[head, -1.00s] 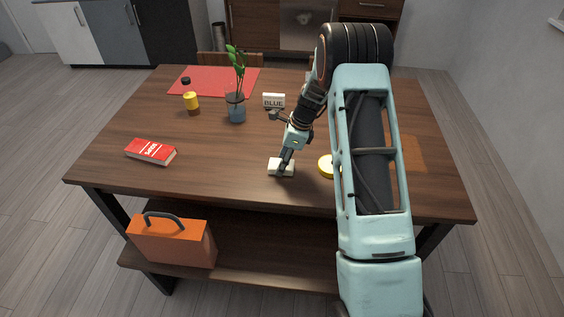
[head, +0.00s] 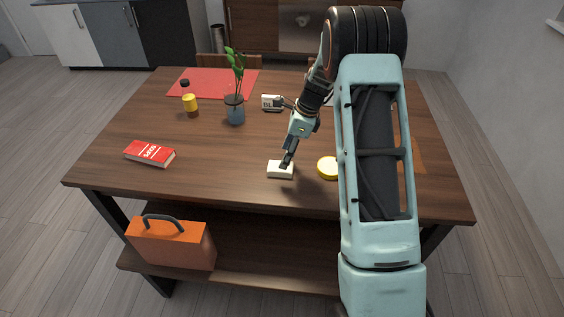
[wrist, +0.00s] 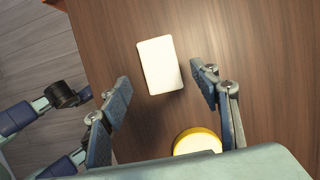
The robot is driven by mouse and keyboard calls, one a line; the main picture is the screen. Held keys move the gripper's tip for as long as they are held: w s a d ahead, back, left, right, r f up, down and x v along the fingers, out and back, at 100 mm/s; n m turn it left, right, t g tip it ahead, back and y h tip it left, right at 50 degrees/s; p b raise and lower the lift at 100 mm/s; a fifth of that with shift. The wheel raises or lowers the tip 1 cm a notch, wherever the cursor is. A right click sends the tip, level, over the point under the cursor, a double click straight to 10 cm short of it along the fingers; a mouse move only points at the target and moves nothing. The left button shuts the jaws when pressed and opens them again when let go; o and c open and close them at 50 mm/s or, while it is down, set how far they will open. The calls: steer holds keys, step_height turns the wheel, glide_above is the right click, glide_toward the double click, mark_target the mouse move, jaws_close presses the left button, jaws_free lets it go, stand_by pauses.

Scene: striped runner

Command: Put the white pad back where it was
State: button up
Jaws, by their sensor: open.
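The white pad (head: 280,170) lies flat on the wooden table near its front edge. In the wrist view the white pad (wrist: 160,65) lies whole and uncovered, a little beyond the fingertips and between their lines. My gripper (head: 287,160) is just above the pad in the head view, seen at the pad's back edge. In the wrist view my gripper (wrist: 165,82) is open, with a finger to each side and nothing between the pads of the fingers.
A round yellow item (head: 327,168) with a pale top stands close right of the pad. A red book (head: 149,153) lies at the left. A plant in a glass vase (head: 235,108), a yellow jar (head: 190,103), a small sign (head: 271,103) and a red mat (head: 200,80) are farther back. The table between book and pad is clear.

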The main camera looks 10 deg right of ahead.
steer(key=v, duration=0.6)
steer(key=shift+r, duration=0.25)
